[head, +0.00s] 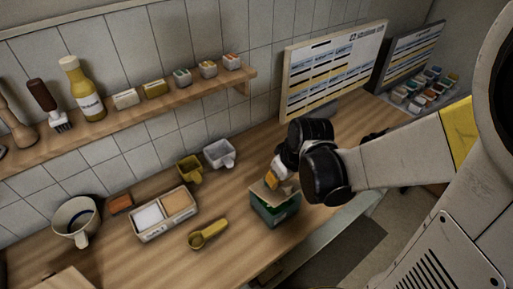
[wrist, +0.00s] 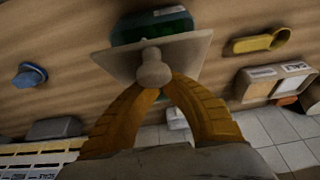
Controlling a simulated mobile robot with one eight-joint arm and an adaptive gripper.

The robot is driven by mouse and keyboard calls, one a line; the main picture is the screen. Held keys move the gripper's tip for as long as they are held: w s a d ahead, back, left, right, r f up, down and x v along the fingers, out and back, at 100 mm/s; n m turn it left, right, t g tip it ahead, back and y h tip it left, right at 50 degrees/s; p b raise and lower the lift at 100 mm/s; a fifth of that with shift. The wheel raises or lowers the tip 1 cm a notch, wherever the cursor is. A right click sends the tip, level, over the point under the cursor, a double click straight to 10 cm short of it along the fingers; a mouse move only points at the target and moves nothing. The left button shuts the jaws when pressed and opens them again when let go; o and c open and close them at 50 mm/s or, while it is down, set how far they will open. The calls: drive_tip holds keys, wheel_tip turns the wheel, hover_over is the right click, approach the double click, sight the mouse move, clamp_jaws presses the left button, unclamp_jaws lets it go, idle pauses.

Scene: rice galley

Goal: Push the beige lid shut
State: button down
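The beige lid (wrist: 110,60) is a flat square plate with a round knob (wrist: 152,70). It sits tilted and askew on a dark green box (wrist: 150,25) on the counter. The head view shows the same lid (head: 262,194) on the box (head: 275,214), partly hidden behind my gripper (head: 284,183). My gripper's orange fingers also show in the wrist view (wrist: 164,86). They curve inward and come together right at the knob, which partly covers the tips. I cannot tell whether they touch it.
A yellow scoop (head: 208,234) and a two-part tray (head: 164,214) lie left of the box. A yellow cup (head: 189,170) and a white cup (head: 219,153) stand behind. A sign board (head: 333,70) stands at the back.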

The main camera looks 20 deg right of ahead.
sight(285, 182)
drive_tip(key=shift+s+f, duration=0.15)
drive_tip(key=shift+f, duration=0.15)
drive_tip(key=shift+s+d+f+b, duration=0.2)
drive_tip(key=shift+f+b, duration=0.15)
drive_tip(key=shift+b, duration=0.15)
drive_tip(key=shift+f, duration=0.1)
idle(0.4)
drive_tip(key=shift+s+f+b, duration=0.25)
drive_tip(key=shift+f+b, duration=0.2)
drive_tip(key=shift+b, duration=0.1)
drive_tip(key=shift+f, duration=0.25)
drive_tip(key=shift+r, duration=0.1)
drive_tip(key=shift+r+p, duration=0.4)
drive_tip(key=shift+r, duration=0.25)
drive_tip(key=p+v, duration=0.5)
drive_tip(key=v, duration=0.1)
drive_tip(key=shift+w, duration=0.1)
drive_tip(key=shift+f, duration=0.1)
